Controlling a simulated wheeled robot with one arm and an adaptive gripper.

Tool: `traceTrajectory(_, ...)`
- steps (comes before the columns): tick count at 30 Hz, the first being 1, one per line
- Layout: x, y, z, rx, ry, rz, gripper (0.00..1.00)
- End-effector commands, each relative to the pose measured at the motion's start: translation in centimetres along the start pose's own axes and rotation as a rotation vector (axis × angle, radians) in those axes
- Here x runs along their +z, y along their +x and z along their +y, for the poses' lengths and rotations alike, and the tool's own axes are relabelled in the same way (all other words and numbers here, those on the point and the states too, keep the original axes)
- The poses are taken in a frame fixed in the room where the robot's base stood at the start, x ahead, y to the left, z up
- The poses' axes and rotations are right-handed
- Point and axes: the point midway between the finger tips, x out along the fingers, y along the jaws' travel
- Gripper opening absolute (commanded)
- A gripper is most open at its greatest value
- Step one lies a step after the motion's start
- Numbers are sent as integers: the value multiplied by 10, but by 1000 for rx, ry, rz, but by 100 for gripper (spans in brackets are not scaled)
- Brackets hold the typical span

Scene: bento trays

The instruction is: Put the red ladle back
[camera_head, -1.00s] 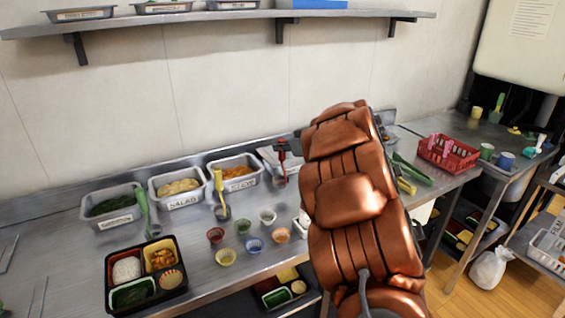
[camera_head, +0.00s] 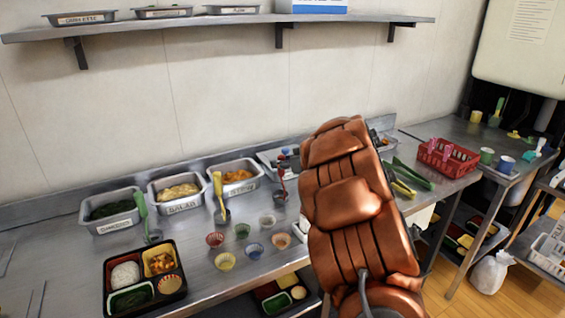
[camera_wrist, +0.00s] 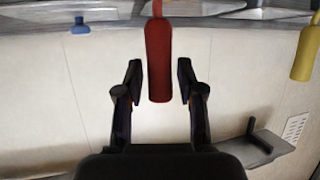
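The red ladle (camera_head: 281,171) stands handle up on the steel counter, right of the yellow ladle (camera_head: 217,185), its dark bowl low by the counter. In the wrist view its red handle (camera_wrist: 158,60) hangs down from the top edge, as this view looks upside down. My gripper (camera_wrist: 158,75) is open, with a finger on each side of the handle in this view. A gap shows beside each finger, so no grip shows. The ladle's bowl is out of the wrist view. In the head view my copper arm hides most of my gripper.
Labelled food pans (camera_head: 109,193) line the wall, with a green-handled utensil (camera_head: 142,212) beside them. Several small cups (camera_head: 225,262) and a bento tray (camera_head: 176,243) sit in front. A red basket (camera_head: 447,175) is at right. A shelf (camera_head: 235,19) runs above.

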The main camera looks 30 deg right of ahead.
Motion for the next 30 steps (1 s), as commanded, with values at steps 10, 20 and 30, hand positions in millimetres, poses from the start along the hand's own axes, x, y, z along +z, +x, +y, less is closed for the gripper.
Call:
traceTrajectory(10,0,0,0,0,0,0,47)
traceTrajectory(20,-2,-33,1,3,3,0,47)
traceTrajectory(30,-3,-93,2,5,0,0,47)
